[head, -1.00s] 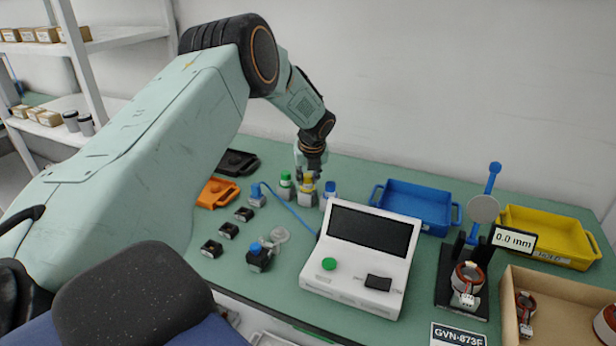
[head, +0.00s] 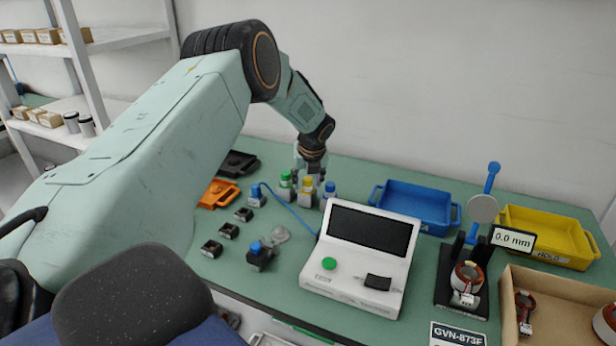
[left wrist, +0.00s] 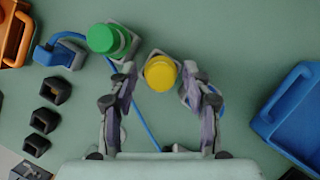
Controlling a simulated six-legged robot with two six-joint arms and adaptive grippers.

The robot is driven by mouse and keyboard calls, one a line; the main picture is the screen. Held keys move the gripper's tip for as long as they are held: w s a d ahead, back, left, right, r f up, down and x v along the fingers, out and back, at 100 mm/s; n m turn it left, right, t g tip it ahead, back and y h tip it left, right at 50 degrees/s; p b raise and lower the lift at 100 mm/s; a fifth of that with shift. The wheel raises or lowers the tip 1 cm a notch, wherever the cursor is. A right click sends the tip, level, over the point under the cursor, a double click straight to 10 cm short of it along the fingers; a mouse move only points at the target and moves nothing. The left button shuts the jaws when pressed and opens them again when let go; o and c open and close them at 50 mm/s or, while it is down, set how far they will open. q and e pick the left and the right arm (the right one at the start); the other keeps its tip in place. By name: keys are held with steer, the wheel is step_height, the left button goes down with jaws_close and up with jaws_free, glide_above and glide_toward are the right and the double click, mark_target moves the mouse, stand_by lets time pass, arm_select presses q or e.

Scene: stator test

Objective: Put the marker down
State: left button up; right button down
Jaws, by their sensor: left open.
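A yellow-capped marker (head: 306,187) stands upright on the green bench between a green-capped marker (head: 285,184) and a blue-capped marker (head: 330,192). My left gripper (head: 309,174) is open, just over the yellow-capped marker. In the left wrist view the yellow cap (left wrist: 160,73) lies between the spread fingertips of the left gripper (left wrist: 157,78), closer to the right one. The green cap (left wrist: 103,38) is beyond the left finger. The right finger mostly hides the blue-capped marker. My right gripper is not in view.
A white tester (head: 365,255) with a blue cable stands in front. A blue tray (head: 415,203) is to the right, and orange (head: 217,193) and black (head: 238,163) trays are to the left. Several small black blocks (head: 228,231) lie nearer the front left.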

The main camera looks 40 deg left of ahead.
arm_select(q)
steer(key=shift+r, duration=0.35)
steer(key=p+v, duration=0.1)
steer(key=v, duration=1.1)
steer(key=shift+r+p, duration=0.15)
steer(key=shift+p, duration=0.2)
